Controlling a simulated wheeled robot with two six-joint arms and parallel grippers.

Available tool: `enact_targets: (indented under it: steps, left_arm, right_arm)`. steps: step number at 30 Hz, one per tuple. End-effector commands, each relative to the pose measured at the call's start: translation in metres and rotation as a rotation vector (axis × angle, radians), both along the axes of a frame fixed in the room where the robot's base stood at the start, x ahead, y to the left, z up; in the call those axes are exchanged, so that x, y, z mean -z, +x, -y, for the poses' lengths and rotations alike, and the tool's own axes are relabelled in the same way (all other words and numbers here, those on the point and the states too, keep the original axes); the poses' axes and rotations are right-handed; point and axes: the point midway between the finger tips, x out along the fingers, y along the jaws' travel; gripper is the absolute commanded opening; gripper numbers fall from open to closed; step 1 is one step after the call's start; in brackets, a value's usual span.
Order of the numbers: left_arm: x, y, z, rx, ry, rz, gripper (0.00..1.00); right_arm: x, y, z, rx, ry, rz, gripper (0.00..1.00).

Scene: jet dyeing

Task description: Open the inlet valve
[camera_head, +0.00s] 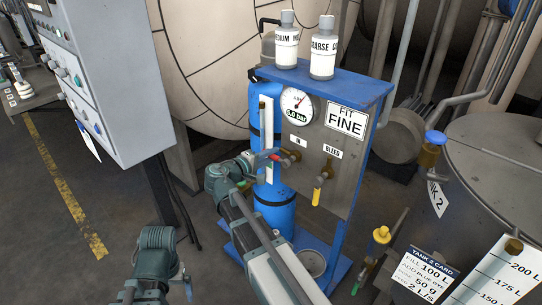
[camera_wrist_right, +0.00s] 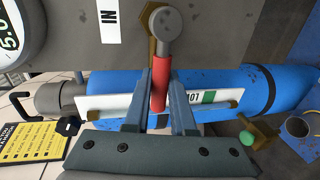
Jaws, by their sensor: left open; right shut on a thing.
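The inlet valve (camera_head: 290,157), labelled IN, is on the grey panel below the round gauge (camera_head: 299,105). Its red-sleeved handle (camera_wrist_right: 160,82) points sideways, to the left in the head view. My right gripper (camera_head: 264,160) is shut on this red handle; in the right wrist view its two fingers (camera_wrist_right: 160,112) flank the sleeve's end. The brass valve body (camera_wrist_right: 155,48) shows behind the lever's round grey hub. My left gripper (camera_head: 186,284) is low at the left, away from the panel and empty, its fingers only partly visible.
The BLEED valve's yellow handle (camera_head: 317,190) hangs down right of the inlet valve. A blue cylinder (camera_head: 274,207) stands behind my right gripper. Two white bottles (camera_head: 322,52) stand on the blue stand's top. A control cabinet (camera_head: 105,65) is left; tank 2 (camera_head: 490,165) is right.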

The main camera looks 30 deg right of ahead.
Motion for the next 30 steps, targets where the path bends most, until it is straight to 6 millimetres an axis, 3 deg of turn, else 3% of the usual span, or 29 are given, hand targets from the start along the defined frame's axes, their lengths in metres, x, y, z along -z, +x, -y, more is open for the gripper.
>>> enact_targets:
  steps: [3,4,8,20,30]
  left_arm:
    - [0.000,0.000,0.000,0.000,0.000,0.000,0.95]
    - [0.000,0.000,0.000,0.000,0.000,0.000,0.95]
    - [0.000,0.000,0.000,0.000,0.000,0.000,0.95]
    - [-0.002,0.000,0.000,0.000,0.000,0.000,0.95]
    - [-0.017,0.000,0.000,0.000,0.000,0.000,0.95]
  right_arm:
    - [0.000,0.000,0.000,0.000,-0.001,0.000,0.00]
    - [0.000,0.000,0.000,0.000,-0.001,0.000,0.28]
    - [0.000,0.000,0.000,0.000,-0.001,0.000,0.52]
    - [-0.002,-0.003,-0.007,-0.001,-0.002,-0.001,0.53]
    - [-0.017,-0.029,-0.069,-0.005,-0.001,0.000,0.53]
